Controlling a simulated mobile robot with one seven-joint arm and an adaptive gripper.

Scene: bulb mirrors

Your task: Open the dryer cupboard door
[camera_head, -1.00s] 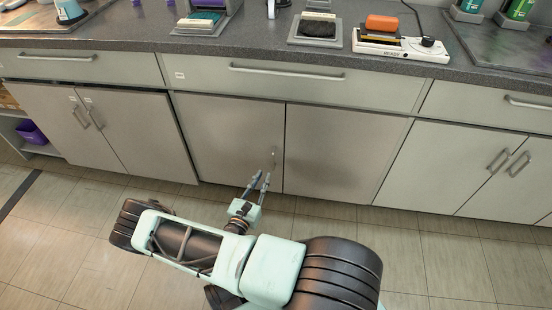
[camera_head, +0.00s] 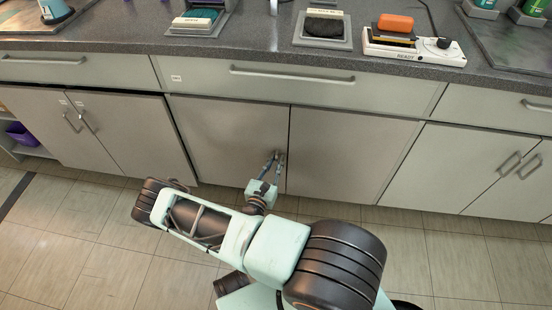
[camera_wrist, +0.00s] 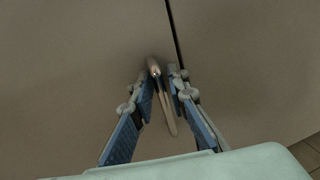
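The cupboard below the middle of the counter has a left door (camera_head: 228,140) and a right door (camera_head: 350,155), both closed, with a thin dark seam between them. The left door's bar handle (camera_wrist: 160,92) stands near that seam. My gripper (camera_head: 277,157) is at this handle in the head view. In the wrist view my gripper (camera_wrist: 161,85) has its two fingers on either side of the handle, with a small gap showing, so it is open around it. The handle is mostly hidden by the fingers in the head view. I cannot tell which door is the dryer door.
A wide drawer with a long handle (camera_head: 292,75) is above the doors. The counter (camera_head: 270,50) holds a white device marked READY (camera_head: 415,48) and trays. Other cupboards stand left and right (camera_head: 480,170). The tiled floor (camera_head: 90,250) in front is clear.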

